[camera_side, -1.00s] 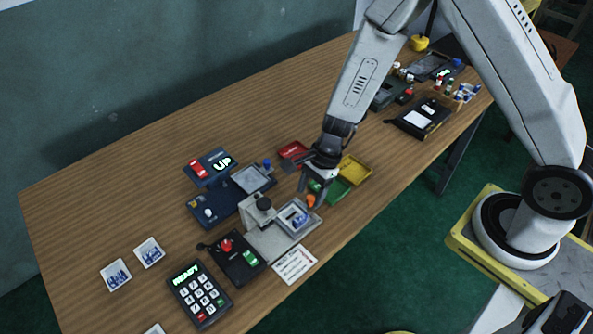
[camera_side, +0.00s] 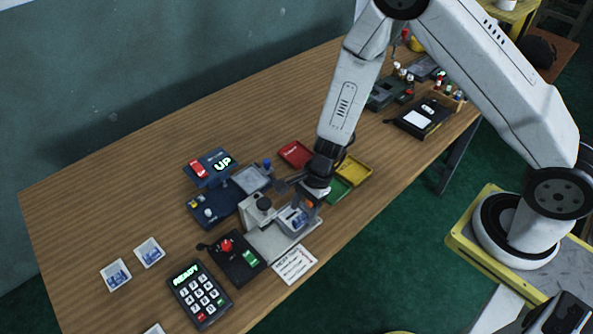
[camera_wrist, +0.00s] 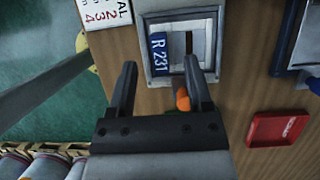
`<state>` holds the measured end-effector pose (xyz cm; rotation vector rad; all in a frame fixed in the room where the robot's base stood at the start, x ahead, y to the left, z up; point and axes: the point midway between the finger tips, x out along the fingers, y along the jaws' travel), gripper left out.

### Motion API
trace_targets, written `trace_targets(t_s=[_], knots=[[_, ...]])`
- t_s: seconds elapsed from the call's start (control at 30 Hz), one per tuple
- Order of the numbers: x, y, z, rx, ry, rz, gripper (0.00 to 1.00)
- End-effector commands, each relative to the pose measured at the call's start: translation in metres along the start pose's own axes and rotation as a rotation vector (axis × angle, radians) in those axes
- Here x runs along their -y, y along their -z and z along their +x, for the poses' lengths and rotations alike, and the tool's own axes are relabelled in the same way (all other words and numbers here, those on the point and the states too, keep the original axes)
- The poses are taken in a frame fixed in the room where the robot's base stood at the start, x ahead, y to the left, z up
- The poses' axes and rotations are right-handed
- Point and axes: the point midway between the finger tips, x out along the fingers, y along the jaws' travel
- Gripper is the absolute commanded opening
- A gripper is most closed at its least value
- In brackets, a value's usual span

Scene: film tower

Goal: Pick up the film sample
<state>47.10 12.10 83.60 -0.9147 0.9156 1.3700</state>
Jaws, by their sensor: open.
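The film sample, seemingly the blue piece marked "R 231" (camera_wrist: 159,54), lies in a grey framed holder (camera_wrist: 148,22) in the wrist view. In the side view, the blue and white sample (camera_side: 292,218) sits in the holder at the front of the grey tower fixture (camera_side: 262,240). My gripper (camera_wrist: 160,66) is open and empty, pointing at the holder, with the sample's near end between its fingertips in the picture. In the side view, my gripper (camera_side: 309,204) is low beside the holder's far right edge. Whether it touches anything I cannot tell.
An orange knob (camera_wrist: 183,98) shows close to one finger. A black box with a red button (camera_side: 227,245) and a keypad reading READY (camera_side: 199,293) are front left.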

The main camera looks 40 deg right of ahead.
Motion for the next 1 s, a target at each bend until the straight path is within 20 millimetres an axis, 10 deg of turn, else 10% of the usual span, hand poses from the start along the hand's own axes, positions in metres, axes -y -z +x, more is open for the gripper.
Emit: trace_targets(t_s=[0.83, 1.0], knots=[[0.000, 0.000, 0.024, 0.000, 0.000, 0.000, 0.65], [0.000, 0.000, 0.024, 0.000, 0.000, 0.000, 0.17]])
